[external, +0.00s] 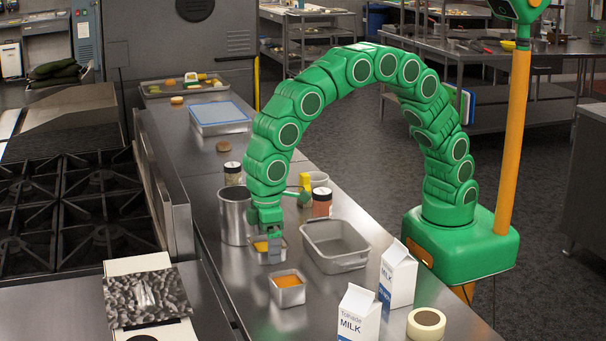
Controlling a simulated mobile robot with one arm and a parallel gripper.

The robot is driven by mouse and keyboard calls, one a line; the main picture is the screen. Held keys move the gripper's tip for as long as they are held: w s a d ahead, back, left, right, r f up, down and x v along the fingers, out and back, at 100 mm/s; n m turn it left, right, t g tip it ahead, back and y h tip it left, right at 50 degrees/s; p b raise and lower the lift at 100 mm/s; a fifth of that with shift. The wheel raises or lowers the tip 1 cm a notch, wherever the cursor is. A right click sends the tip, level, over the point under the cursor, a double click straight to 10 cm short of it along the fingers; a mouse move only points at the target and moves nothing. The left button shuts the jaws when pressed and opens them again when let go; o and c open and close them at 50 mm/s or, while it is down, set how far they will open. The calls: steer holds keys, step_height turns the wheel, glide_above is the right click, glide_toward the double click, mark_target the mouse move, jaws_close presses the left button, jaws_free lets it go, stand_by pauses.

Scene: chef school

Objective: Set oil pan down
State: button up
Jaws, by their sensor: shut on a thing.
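My gripper (274,242) points down over the steel counter, its fingers shut on the edge of a small square metal pan with yellow content, the oil pan (262,256). The fingers cover part of this pan. It is at or just above the counter; I cannot tell whether it touches. The pan looks about level. A second small metal pan (289,294) with orange content stands on the counter, nearer the camera.
A larger empty metal tray (335,262) is close on the right, and a tall steel pot (234,218) on the left. Spice jars (322,203) stand behind. Two milk cartons (397,275) and a tape-like roll (426,324) are at front right. The counter (240,290) is bare at front left.

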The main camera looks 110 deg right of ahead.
steer(key=shift+w+f, duration=0.1)
steer(key=shift+f, duration=1.45)
steer(key=shift+f, duration=0.15)
steer(key=o, duration=1.1)
steer(key=shift+o, duration=0.2)
step_height(320, 180, up, 12)
steer(key=shift+f, duration=0.15)
steer(key=shift+r, duration=0.3)
